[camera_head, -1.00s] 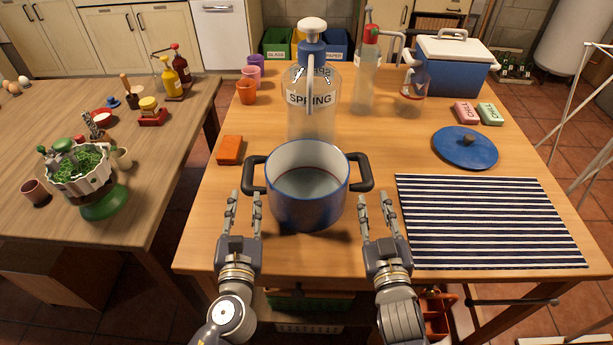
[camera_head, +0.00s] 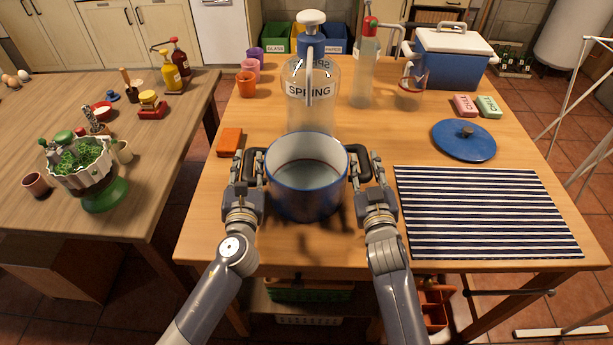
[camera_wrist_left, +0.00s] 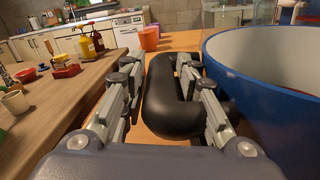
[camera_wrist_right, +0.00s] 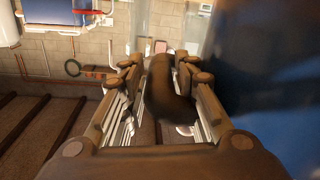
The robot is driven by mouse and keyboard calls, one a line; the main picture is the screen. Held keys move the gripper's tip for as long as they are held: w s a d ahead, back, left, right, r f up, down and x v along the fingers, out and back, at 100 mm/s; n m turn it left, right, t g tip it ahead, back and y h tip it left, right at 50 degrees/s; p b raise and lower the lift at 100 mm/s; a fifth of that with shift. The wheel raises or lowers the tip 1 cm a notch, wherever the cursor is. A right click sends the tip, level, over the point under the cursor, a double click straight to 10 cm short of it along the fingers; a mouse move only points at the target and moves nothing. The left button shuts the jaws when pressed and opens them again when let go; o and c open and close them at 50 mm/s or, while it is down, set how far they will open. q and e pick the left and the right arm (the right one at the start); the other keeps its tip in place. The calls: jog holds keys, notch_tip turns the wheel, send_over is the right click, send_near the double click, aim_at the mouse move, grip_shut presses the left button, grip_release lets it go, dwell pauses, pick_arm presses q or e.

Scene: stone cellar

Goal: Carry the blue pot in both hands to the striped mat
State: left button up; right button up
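The blue pot (camera_head: 306,196) stands upright on the wooden table, with dark handles at its left and right. My left gripper (camera_head: 246,160) is at the left handle; in the left wrist view the handle (camera_wrist_left: 172,105) lies between the open fingers, with a gap on its left side. My right gripper (camera_head: 365,162) is at the right handle; in the right wrist view that handle (camera_wrist_right: 165,95) lies between the spread fingers, with gaps visible. The striped mat (camera_head: 488,213) lies flat and empty to the right of the pot.
A large bottle labelled SPRING (camera_head: 310,95) stands just behind the pot. An orange block (camera_head: 229,142) lies left of it. A blue lid (camera_head: 463,141) lies behind the mat. A spray bottle (camera_head: 364,80), a glass jug (camera_head: 411,90) and a cooler (camera_head: 450,60) stand further back.

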pick_arm(q)
jog(key=shift+w, duration=0.25)
pick_arm(e)
jog(key=shift+w, duration=0.25)
pick_arm(q)
grip_shut()
pick_arm(e)
grip_shut()
